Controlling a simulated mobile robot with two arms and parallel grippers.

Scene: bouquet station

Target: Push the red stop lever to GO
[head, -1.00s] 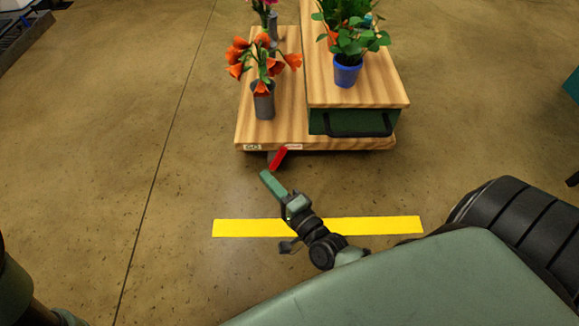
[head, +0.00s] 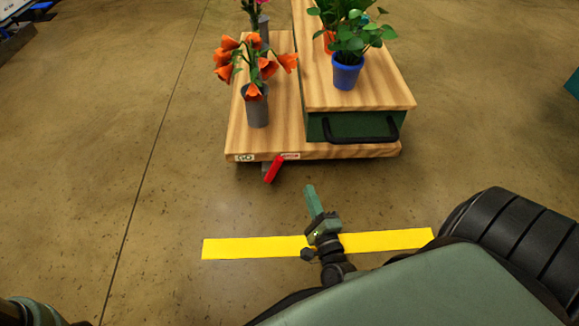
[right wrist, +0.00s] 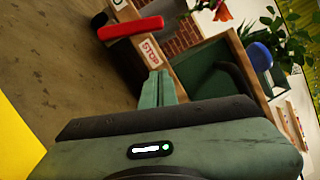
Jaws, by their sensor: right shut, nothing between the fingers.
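The red stop lever (head: 273,170) hangs at the front edge of the wooden cart base (head: 345,152). It slants down to the left, its upper end near the left side of the STOP label (head: 290,156). The GO label (head: 244,157) is to its left. In the right wrist view, the lever (right wrist: 130,28) lies beyond the fingertips, beside the STOP label (right wrist: 151,52). My right gripper (head: 311,190) is shut and empty, right of the lever's lower end and apart from it. My left gripper is out of view.
A grey vase (head: 257,108) of orange flowers stands on the base. A blue pot (head: 346,74) with a green plant stands on the upper deck, above a dark handle (head: 362,134). A yellow floor strip (head: 250,248) crosses under my right arm. Floor left of the cart is clear.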

